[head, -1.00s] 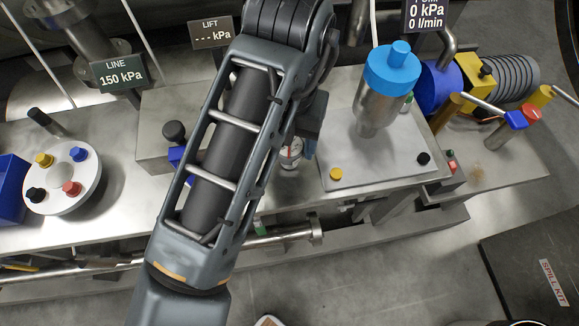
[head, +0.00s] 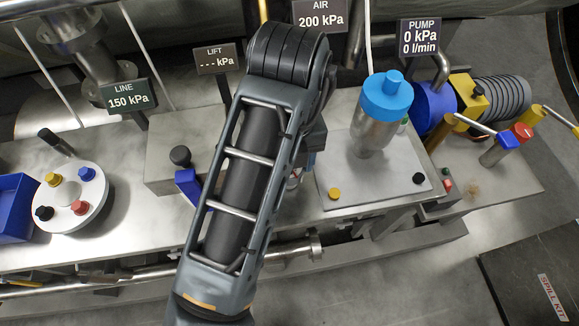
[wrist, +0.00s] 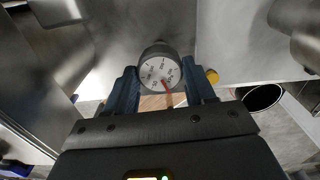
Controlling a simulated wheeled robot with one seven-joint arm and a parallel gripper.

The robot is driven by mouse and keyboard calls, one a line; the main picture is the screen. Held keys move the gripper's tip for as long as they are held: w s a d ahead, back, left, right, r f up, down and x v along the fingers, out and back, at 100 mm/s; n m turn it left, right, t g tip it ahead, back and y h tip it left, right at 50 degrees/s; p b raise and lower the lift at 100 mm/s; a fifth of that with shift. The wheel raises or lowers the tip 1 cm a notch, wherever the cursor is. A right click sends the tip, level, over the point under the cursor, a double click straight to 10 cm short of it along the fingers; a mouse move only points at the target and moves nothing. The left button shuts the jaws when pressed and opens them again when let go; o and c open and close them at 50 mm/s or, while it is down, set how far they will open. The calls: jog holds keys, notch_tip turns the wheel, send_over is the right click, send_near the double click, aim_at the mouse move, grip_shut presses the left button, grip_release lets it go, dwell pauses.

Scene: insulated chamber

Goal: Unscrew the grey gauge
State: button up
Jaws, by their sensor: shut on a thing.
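The grey gauge (wrist: 158,66) has a round white dial and a red pointer. It sits between the two blue fingers of my gripper (wrist: 163,84) in the wrist view, and the gripper is shut on it. In the head view only a sliver of the gauge (head: 294,180) shows beside my arm. The gripper there is mostly hidden behind the arm. The thread and the seat under the gauge are hidden, so I cannot tell how far it is screwed in.
A steel vessel with a blue cap (head: 386,95) stands on a plate to the right. A black knob (head: 180,157) and a white disc with coloured knobs (head: 70,200) are to the left. A pump (head: 435,105) is at the back right. A spill kit box (head: 535,270) lies lower right.

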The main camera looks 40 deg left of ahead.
jog(key=n+p, duration=0.1)
jog(key=n, duration=0.2)
jog(key=shift+d+r+p, duration=0.1)
jog(key=shift+r+p, duration=0.15)
jog(key=shift+p, duration=0.1)
jog(key=shift+f+n+p, duration=0.1)
jog(key=shift+n+p, duration=0.2)
jog(key=shift+n, duration=0.5)
jog(key=shift+f, duration=0.15)
jog(key=shift+r+p, duration=1.45)
jog(key=shift+r, duration=0.7)
